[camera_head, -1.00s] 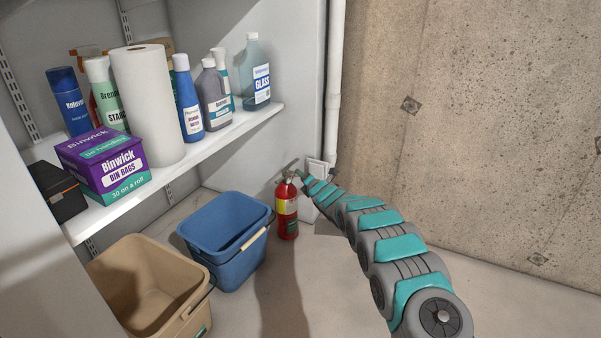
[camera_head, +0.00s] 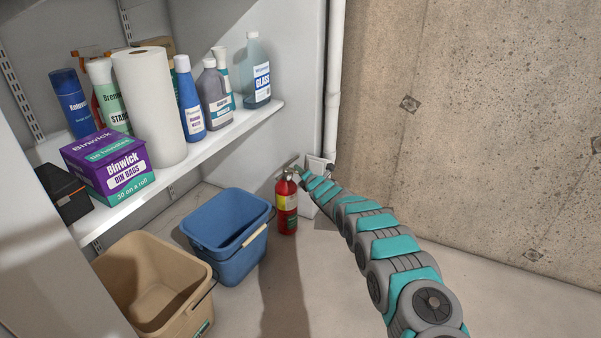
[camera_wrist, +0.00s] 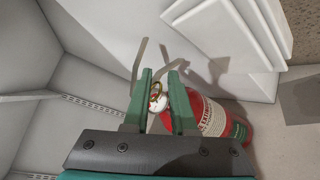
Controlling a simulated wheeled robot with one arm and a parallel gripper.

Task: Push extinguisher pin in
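The red fire extinguisher (camera_head: 287,213) stands upright on the floor beside the blue bucket. In the wrist view its red body (camera_wrist: 212,120) with a pale label lies just beyond the right finger. A small gold-coloured pin ring (camera_wrist: 157,96) shows at its white head, between my fingers in the picture. Grey levers (camera_wrist: 139,62) reach up past the fingertips. My gripper (camera_wrist: 160,74) is open, its two green fingers apart on either side of the ring. I cannot tell whether either touches it. In the head view the gripper end (camera_head: 298,172) is small, at the extinguisher's top; the pin is too small to see.
A blue bucket (camera_head: 213,260) stands left of the extinguisher, and a tan bucket (camera_head: 110,256) nearer. A shelf (camera_head: 203,155) with bottles, a paper roll and boxes hangs above them. A white pipe (camera_head: 334,90) and concrete wall (camera_head: 480,120) are behind. The floor at right is clear.

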